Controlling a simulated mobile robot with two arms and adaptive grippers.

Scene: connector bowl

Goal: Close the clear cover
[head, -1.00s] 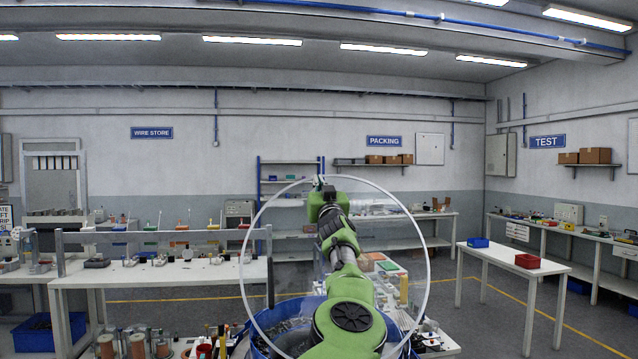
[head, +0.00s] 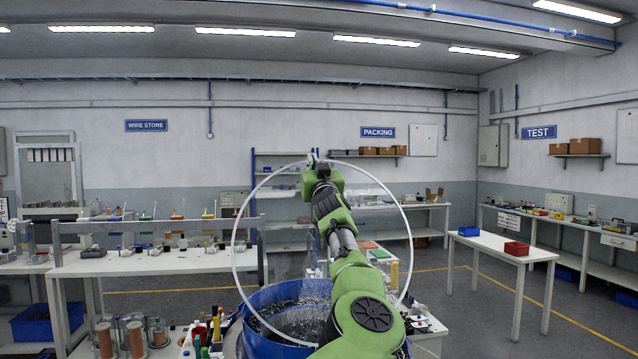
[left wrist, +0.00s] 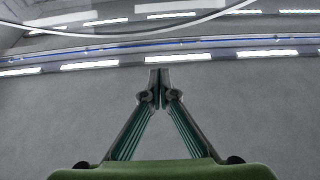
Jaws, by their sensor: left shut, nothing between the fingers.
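The clear cover (head: 275,222), a transparent disc with a pale ring rim, stands raised and tilted above the blue bowl (head: 262,300) in the head view. The bowl holds many small dark pieces. My left arm reaches up in front of the cover. My left gripper (head: 312,160) is near the top of the rim; the arm partly hides it, so I cannot tell whether it touches. In the left wrist view, the fingers (left wrist: 160,75) are shut together and empty. The cover's curved edge (left wrist: 150,30) crosses the top of that view. My right gripper is not in view.
Wire spools (head: 120,338) and small coloured items crowd the bench left of the bowl. A long white bench (head: 170,262) stands behind on the left. A white table (head: 500,247) with a red bin (head: 516,248) is at the right, with open floor between.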

